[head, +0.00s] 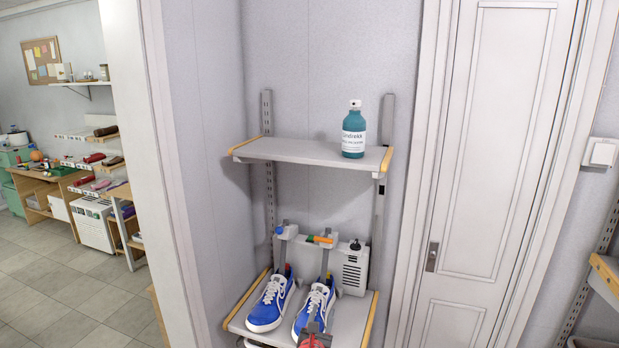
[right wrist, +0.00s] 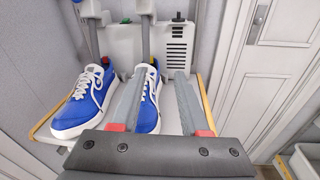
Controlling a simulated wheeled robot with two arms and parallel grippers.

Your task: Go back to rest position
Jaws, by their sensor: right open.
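My right gripper (head: 318,328) shows at the bottom edge of the head view, in front of the right shoe. In the right wrist view its two grey fingers (right wrist: 165,78) are spread, with nothing gripped between them. A pair of blue and white shoes stands on the lower shelf: the left shoe (head: 270,302) and the right shoe (head: 313,307). In the right wrist view the left shoe (right wrist: 85,103) is clear of the fingers. The right shoe (right wrist: 149,112) is partly hidden behind the left finger. I cannot make out my left gripper.
The lower shelf (head: 356,311) carries a white device (head: 354,268) behind the shoes. A closed door (head: 483,160) is on the right. Open floor (head: 90,290) lies left, beyond a wall edge.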

